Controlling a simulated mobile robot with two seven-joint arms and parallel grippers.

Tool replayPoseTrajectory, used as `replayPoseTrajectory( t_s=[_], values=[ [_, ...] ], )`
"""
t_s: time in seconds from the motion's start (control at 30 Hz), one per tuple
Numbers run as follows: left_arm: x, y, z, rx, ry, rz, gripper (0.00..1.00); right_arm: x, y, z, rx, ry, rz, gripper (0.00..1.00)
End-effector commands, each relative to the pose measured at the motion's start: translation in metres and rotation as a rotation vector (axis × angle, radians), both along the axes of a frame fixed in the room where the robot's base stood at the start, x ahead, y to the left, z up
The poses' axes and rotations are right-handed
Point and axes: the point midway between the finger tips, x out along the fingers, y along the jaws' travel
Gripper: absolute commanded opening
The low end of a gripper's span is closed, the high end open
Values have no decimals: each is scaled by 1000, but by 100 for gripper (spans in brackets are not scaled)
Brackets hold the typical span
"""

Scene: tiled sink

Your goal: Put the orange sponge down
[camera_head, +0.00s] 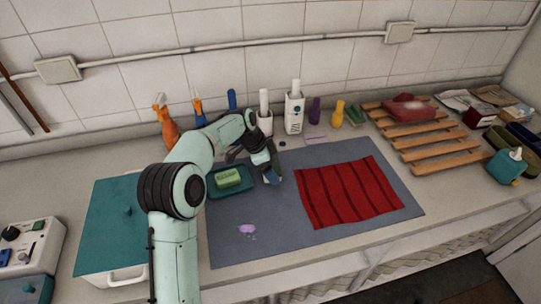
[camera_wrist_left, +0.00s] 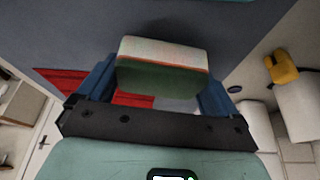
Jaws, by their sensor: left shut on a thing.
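My left gripper (camera_head: 271,172) is low over the grey-blue mat (camera_head: 330,160), just right of the green soap dish. In the left wrist view its blue fingers (camera_wrist_left: 158,77) are shut on a sponge (camera_wrist_left: 163,53). The sponge has a pale, orange-tinged side and a dark green side. In the head view the gripper mostly hides the sponge, and I cannot tell whether it touches the mat. My right gripper is not in view.
A green soap bar (camera_head: 228,177) lies in a dark green dish (camera_head: 238,193). A striped red cloth (camera_head: 348,191) lies right of the gripper. A purple spill (camera_head: 247,229) marks the front of the mat. Several bottles, including a white one (camera_head: 294,112), stand along the wall.

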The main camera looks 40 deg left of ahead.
Motion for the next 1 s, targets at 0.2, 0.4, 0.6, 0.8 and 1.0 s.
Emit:
replayPoseTrajectory(
  t_s=[0.2,0.4,0.6,0.8,1.0],
  values=[
    [0,0,-10,0,-1,1,55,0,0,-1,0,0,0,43],
    [0,0,-10,0,0,1,55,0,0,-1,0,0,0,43],
    [-1,0,-16,0,0,1,55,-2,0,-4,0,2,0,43],
    [0,0,-15,0,0,1,100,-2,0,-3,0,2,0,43],
    [-2,2,-8,0,-2,2,100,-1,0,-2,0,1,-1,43]
  ],
)
